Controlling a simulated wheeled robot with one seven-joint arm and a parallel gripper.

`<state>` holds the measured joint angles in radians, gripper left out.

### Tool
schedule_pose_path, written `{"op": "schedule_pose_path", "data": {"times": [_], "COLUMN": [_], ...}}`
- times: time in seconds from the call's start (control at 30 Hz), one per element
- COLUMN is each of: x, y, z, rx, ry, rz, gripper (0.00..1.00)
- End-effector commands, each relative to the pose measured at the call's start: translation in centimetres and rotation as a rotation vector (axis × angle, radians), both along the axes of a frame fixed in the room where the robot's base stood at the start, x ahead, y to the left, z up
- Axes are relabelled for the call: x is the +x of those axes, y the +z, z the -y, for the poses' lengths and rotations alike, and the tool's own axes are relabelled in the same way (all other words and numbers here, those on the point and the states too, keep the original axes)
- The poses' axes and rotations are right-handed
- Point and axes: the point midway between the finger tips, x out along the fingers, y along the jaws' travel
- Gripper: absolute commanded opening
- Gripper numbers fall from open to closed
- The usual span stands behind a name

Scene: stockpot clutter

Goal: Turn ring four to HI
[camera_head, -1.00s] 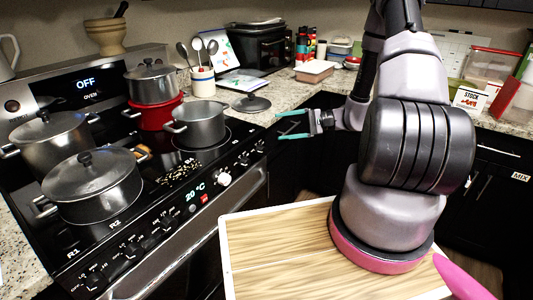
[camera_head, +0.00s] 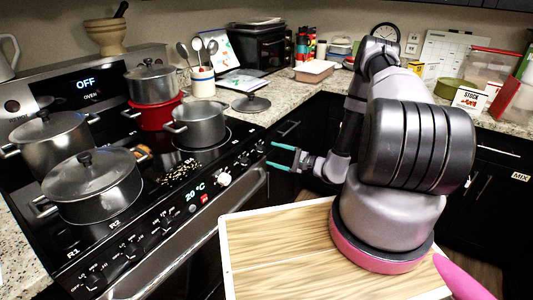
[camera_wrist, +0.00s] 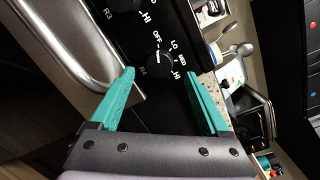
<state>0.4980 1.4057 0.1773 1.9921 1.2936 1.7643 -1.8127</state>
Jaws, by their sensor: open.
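The ring four knob (camera_wrist: 159,64) is black and round. It sits on the stove's front panel in the wrist view, with OFF, LO, MED and HI printed around it. Its white pointer mark appears to face OFF. In the head view the right-end knobs (camera_head: 258,146) are small and dark, and their settings cannot be read. My gripper (camera_head: 270,155) has teal fingers and is open and empty in front of the panel's right end. In the wrist view the gripper (camera_wrist: 160,74) has one finger on each side of the knob's line, apart from it.
The R3 knob (camera_wrist: 123,4) is next to ring four's knob. The oven handle (camera_wrist: 75,45) runs close by the left finger. Lidded pots (camera_head: 92,180) and an open pot (camera_head: 197,124) stand on the stove. A loose lid (camera_head: 251,103) lies on the counter.

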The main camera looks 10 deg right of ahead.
Motion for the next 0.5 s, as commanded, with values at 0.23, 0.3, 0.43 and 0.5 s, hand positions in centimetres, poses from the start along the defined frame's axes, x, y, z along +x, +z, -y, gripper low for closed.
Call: {"op": "schedule_pose_path", "data": {"times": [0.23,0.3,0.43,0.5], "x": [2.1,2.4,2.5,2.5], "y": [0.0,0.0,0.0,0.0], "z": [-2.5,-2.8,-3.0,-3.0], "rx": [-0.001,-0.001,-0.001,-0.001], "ry": [0.001,0.001,0.000,0.000], "rz": [0.001,0.000,0.001,0.001], "gripper": [0.80,0.80,0.80,0.80]}}
